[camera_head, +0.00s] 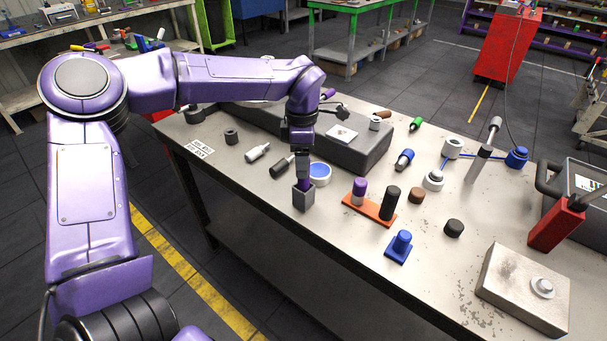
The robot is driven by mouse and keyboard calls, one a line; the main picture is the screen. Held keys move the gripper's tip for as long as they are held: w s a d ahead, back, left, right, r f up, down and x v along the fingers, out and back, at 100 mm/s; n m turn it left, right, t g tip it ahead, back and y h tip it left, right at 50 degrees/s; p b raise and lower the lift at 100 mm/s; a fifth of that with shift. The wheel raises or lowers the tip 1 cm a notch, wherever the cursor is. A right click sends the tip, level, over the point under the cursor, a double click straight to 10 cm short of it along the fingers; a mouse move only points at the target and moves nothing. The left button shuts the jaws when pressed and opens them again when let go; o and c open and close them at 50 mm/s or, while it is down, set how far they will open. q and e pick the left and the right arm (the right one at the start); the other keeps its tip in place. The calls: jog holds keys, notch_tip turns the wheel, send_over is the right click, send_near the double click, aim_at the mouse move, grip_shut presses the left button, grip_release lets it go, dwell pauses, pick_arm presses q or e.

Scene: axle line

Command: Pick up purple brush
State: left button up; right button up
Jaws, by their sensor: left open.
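A small purple piece (304,185), which looks like the brush's handle, stands upright in a small grey square holder (304,200) near the table's front edge. My left gripper (302,175) points down right above the holder, with its fingertips at the purple piece. The jaws are open, and I cannot tell whether they touch it. The lower part of the brush is hidden in the holder. My right gripper is not in view.
An orange stand (381,213) with a purple and a black cylinder is right of the holder. A white ring with blue inside (320,173) sits close behind. A blue part (400,246) stands near the front edge. A long grey block (345,150) lies behind.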

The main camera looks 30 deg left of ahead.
pick_arm(q)
notch_tip(320, 180, down, 3)
jog(key=shift+w+f+p, duration=0.1)
jog(key=shift+p, duration=0.3)
jog(key=shift+f, duration=0.4)
jog(key=c, duration=1.1)
jog(key=shift+r, duration=0.1)
notch_tip(320, 180, up, 10)
jog(key=shift+f+b, duration=0.1)
jog(key=shift+b, duration=0.75)
